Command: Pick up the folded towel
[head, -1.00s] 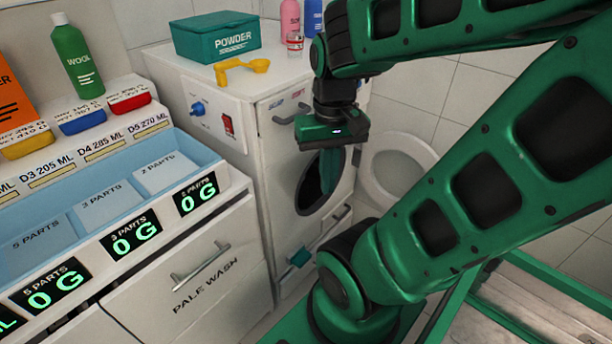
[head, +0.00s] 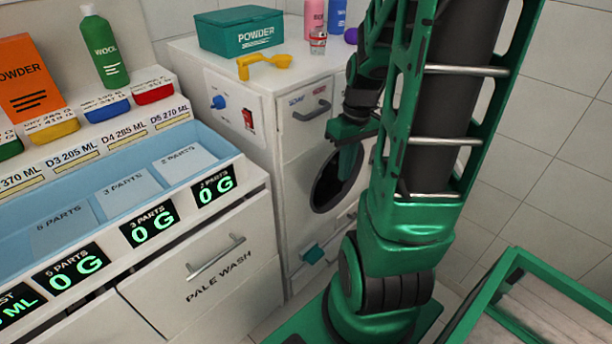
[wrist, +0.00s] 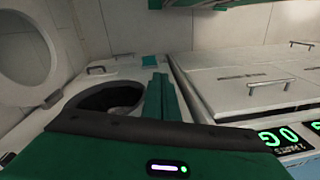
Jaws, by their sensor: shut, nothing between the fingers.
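I cannot make out a folded towel in either view. My gripper (head: 348,162) is in front of the washing machine (head: 302,150), near its round dark opening (head: 326,194). In the wrist view my gripper's green fingers (wrist: 162,97) are together with nothing between them, beside the same opening (wrist: 104,94). The opening's inside is too dark to read. My arm hides part of the machine's right side in the head view.
The round door (wrist: 30,45) stands open beside the machine. Left is a cabinet (head: 205,270) with scale displays and a blue trough. A green-framed bin (head: 478,307) stands at lower right.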

